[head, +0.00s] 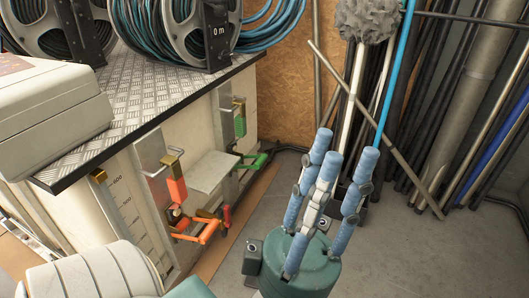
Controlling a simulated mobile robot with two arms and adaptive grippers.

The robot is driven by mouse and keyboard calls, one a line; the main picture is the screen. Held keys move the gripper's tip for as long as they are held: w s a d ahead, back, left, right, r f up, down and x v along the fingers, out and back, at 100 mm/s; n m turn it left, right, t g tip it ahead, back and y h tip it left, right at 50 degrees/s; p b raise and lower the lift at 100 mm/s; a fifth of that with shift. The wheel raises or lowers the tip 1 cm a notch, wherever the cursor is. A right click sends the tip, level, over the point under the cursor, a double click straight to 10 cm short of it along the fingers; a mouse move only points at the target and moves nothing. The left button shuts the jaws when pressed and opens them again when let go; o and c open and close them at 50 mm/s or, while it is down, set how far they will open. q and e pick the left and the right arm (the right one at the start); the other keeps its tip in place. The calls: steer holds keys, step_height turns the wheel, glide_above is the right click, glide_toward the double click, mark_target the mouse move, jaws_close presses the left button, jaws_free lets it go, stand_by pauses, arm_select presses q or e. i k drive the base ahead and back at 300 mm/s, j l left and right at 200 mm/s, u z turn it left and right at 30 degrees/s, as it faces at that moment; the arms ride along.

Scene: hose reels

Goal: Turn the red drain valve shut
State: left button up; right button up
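The red drain valve (208,230) is low on the side of the pale tank, left of centre. Its orange-red handle sticks out from the tank, with a red-orange block (177,190) and brass part above it. Whether the valve is open or shut I cannot tell. My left gripper (343,152) has three blue padded fingers on a teal palm. The fingers are spread, point up and away in the picture, and hold nothing. It is to the right of the valve and apart from it. My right gripper is not in view.
A green valve (250,163) and a green block (239,125) are farther along the tank. A small grey step (208,172) juts out between the valves. Hose reels (200,30) stand on the metal tread top. Poles (440,110) lean at the right; grey floor is open there.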

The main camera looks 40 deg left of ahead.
mark_target(227, 210)
steer(key=i+l+u, duration=0.2)
steer(key=i, duration=0.25)
steer(key=i+l+u, duration=0.2)
steer(key=i, duration=0.25)
steer(key=i+l+u, duration=0.1)
steer(key=u, duration=0.35)
steer(key=i+l+u, duration=0.2)
steer(key=u, duration=0.25)
steer(key=i+l+u, duration=0.25)
steer(key=u, duration=0.2)
steer(key=i+l+u, duration=0.1)
steer(key=l+u, duration=0.15)
steer(key=u, duration=0.2)
steer(key=i+l+u, duration=0.1)
steer(key=l+u, duration=0.85)
steer(key=l, duration=0.1)
